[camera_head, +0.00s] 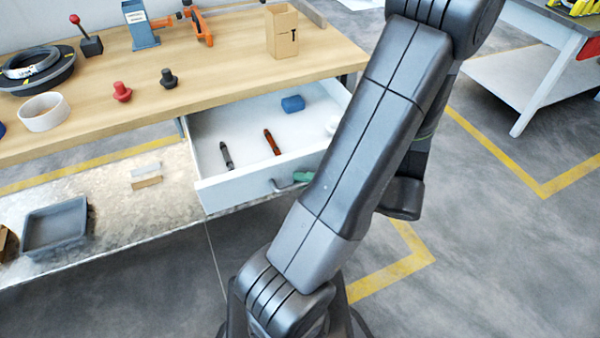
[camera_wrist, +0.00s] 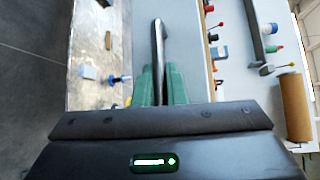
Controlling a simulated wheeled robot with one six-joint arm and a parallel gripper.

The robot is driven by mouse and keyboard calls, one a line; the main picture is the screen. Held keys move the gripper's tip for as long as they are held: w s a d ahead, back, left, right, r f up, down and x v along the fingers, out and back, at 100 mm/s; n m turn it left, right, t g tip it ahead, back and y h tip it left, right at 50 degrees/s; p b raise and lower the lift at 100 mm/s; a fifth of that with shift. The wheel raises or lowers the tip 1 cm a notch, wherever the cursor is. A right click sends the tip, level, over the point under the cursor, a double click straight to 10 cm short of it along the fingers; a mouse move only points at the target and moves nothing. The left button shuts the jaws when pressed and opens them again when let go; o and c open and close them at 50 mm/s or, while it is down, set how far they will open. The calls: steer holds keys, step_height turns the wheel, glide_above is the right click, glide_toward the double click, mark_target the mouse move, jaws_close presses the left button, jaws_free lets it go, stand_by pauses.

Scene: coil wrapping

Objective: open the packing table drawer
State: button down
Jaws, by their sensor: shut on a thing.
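The packing table (camera_head: 210,75) has a wooden top and a pale drawer (camera_head: 232,193) that stands pulled out below it. The drawer front also shows in the wrist view (camera_wrist: 183,35). Its grey bar handle (camera_head: 279,187) runs between the green fingers of my gripper (camera_wrist: 158,78) in the wrist view (camera_wrist: 158,38). My gripper is shut on the handle. In the head view only a bit of its green fingers (camera_head: 304,176) shows, and my arm hides the rest and the drawer's right end.
Inside the drawer lie a dark marker (camera_head: 226,155), an orange-brown tool (camera_head: 271,142) and a blue block (camera_head: 293,103). A grey bin (camera_head: 55,226) sits on the lower shelf. A second table (camera_head: 520,75) stands at right. Floor in front is clear.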

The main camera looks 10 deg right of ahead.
steer(key=shift+s+d, duration=0.15)
steer(key=shift+s, duration=0.25)
steer(key=c, duration=1.8)
jaws_free()
steer(key=shift+o, duration=0.2)
steer(key=v, duration=1.4)
steer(key=shift+p, duration=0.45)
